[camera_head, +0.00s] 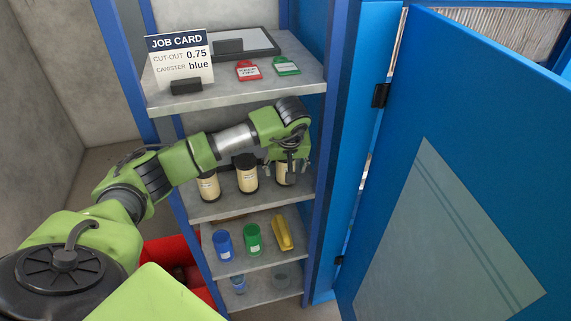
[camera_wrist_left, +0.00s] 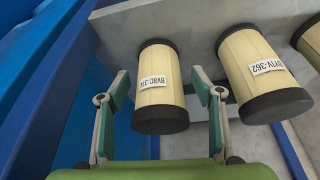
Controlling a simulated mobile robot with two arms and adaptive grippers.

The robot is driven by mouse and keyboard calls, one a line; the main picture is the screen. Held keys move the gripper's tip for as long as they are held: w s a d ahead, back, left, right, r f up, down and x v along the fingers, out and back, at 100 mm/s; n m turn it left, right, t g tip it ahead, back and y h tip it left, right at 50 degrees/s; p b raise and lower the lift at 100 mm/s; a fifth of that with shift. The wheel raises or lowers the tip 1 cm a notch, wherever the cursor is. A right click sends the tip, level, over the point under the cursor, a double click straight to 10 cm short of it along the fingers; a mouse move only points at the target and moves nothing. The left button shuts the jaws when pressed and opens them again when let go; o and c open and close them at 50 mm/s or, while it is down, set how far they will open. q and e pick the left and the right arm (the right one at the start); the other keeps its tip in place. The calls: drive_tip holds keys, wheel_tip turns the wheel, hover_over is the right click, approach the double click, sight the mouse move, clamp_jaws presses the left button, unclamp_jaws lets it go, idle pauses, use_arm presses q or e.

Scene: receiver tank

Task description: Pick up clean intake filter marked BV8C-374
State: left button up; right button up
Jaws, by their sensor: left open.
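The clean intake filter marked BV8C-374 (camera_wrist_left: 158,100) is a cream cylinder with dark end caps. Its white label reads upside down in the left wrist view. In the head view it is the rightmost filter (camera_head: 284,176) on the middle shelf, partly hidden by my left gripper. My left gripper (camera_head: 289,162) is open. In the wrist view its fingers (camera_wrist_left: 161,84) lie on either side of the filter, with visible gaps. I cannot tell how deep the filter sits between them. My right gripper is not in view.
Beside it stand a second filter (camera_head: 247,178), its label ending in 362, and a third filter (camera_head: 208,186). The shelf (camera_head: 229,205) is bounded by a blue post on the right. Below are blue (camera_head: 223,244), green (camera_head: 252,238) and yellow (camera_head: 282,232) items. A blue door stands right.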

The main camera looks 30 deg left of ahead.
use_arm(q)
drive_tip(key=shift+f, duration=0.4)
drive_tip(key=c, duration=1.2)
drive_tip(key=shift+c, duration=0.2)
